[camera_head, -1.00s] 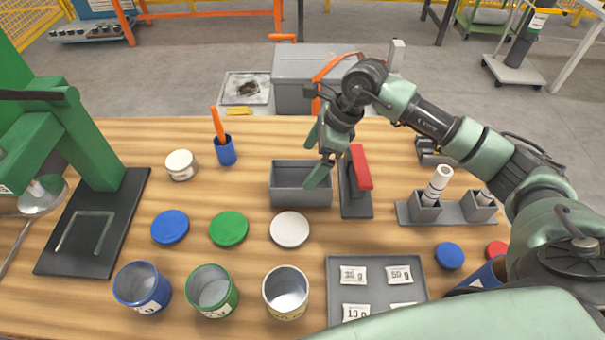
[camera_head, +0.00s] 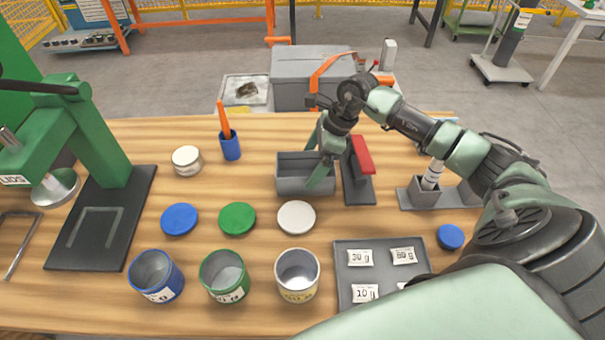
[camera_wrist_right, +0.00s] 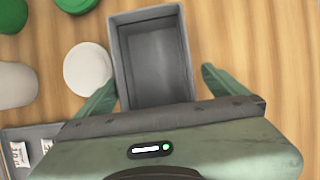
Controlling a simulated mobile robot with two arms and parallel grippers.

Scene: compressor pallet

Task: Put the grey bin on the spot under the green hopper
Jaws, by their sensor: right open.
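The grey bin (camera_head: 290,186) is an open, empty rectangular box standing on the wooden table, left of a red-topped tool on a dark base. My right gripper (camera_head: 314,165) is open at the bin. In the right wrist view, its fingers (camera_wrist_right: 160,78) are on either side of the near part of the bin (camera_wrist_right: 122,60), with gaps visible. The green hopper (camera_head: 40,145) stands at the left with a grey funnel below it. Its dark base plate (camera_head: 120,215) bears a pale square outline, the spot (camera_head: 95,228), which looks empty. My left gripper is not in view.
Between bin and hopper lie a blue lid (camera_head: 179,219), a green lid (camera_head: 237,218) and a white lid (camera_head: 296,217). A cream jar (camera_head: 187,160) and a blue cup (camera_head: 230,147) stand behind. Open cans (camera_head: 224,275) line the front. A grey tray (camera_head: 345,262) holds labelled packets.

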